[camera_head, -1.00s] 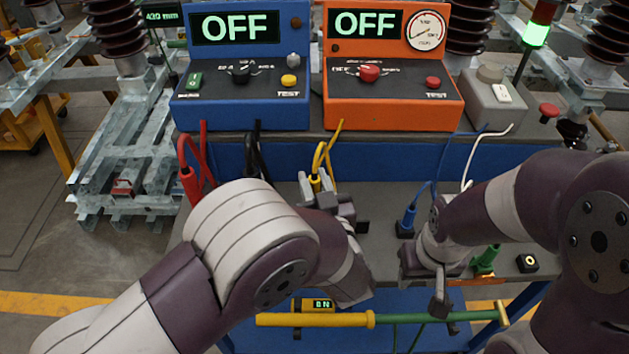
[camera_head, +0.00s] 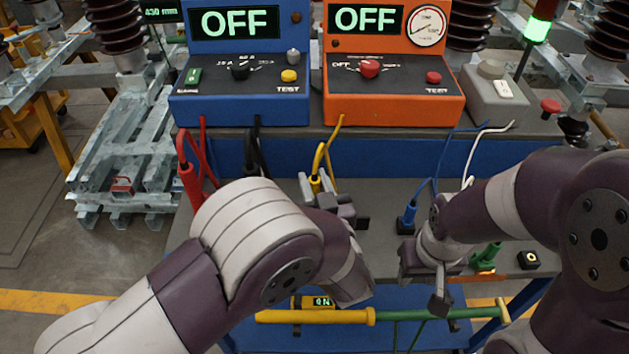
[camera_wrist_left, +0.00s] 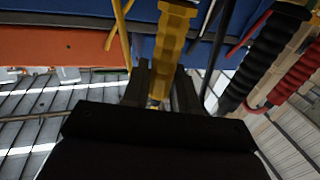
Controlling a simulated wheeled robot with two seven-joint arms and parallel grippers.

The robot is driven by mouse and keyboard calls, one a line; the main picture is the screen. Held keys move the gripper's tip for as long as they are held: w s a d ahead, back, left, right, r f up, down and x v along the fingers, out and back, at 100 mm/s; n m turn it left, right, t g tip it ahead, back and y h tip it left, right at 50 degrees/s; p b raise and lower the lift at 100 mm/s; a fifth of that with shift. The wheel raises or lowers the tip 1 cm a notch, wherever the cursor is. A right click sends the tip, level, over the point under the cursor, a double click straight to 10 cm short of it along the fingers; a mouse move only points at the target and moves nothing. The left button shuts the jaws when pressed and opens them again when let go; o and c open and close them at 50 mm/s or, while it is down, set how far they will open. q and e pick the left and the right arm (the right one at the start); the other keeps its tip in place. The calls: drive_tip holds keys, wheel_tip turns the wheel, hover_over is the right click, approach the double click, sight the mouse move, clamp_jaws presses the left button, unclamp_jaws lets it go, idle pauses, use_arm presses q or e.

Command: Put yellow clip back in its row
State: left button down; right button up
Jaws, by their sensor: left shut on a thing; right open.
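The yellow clip (camera_head: 315,183) with its yellow cable is upright at the row on the grey bench, between the black and blue clips. My left gripper (camera_head: 333,203) is shut on it. In the left wrist view the yellow clip (camera_wrist_left: 175,35) shows between the two dark fingers (camera_wrist_left: 160,88). Its lower end is hidden, so I cannot tell whether it is seated. My right gripper (camera_head: 424,280) is open and empty, over the front of the bench, left of the green clip (camera_head: 486,257).
The red clip (camera_head: 189,180) and black clip (camera_head: 251,163) are to the left; the blue clip (camera_head: 408,216) is to the right. Blue (camera_head: 240,100) and orange (camera_head: 392,100) test boxes reading OFF stand behind. A yellow-and-green rod (camera_head: 315,316) lies across the front.

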use_arm(q)
drive_tip(key=shift+f+b, duration=0.7)
drive_tip(key=shift+f, duration=0.4)
drive_tip(key=c, duration=0.8)
unclamp_jaws()
drive_tip(key=shift+s, duration=0.15)
drive_tip(key=v, duration=1.2)
drive_tip(key=shift+s+d, duration=0.1)
drive_tip(key=shift+s, duration=0.15)
